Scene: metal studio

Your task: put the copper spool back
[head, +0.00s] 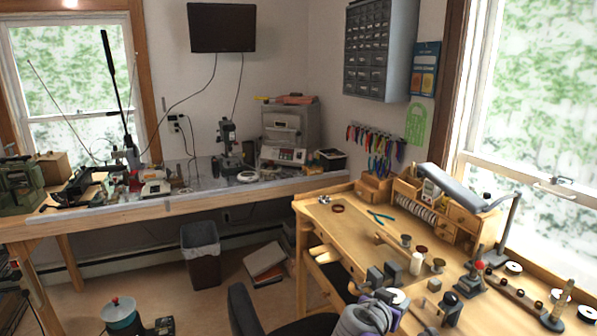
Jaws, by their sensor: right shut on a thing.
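My right gripper (384,308) is at the bottom of the head view, over the front of the wooden workbench (355,235). It is shut on a spool with a pale round end (397,297), taken here as the copper spool; its winding is mostly hidden by the gripper. Similar pale-ended spools stand at the right, one by the window (513,267) and another farther right (587,312). A dark rail with small spools (520,292) runs between them. My left gripper is not in view.
A red-and-grey tool (472,279) and a lamp (460,190) stand farther right.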

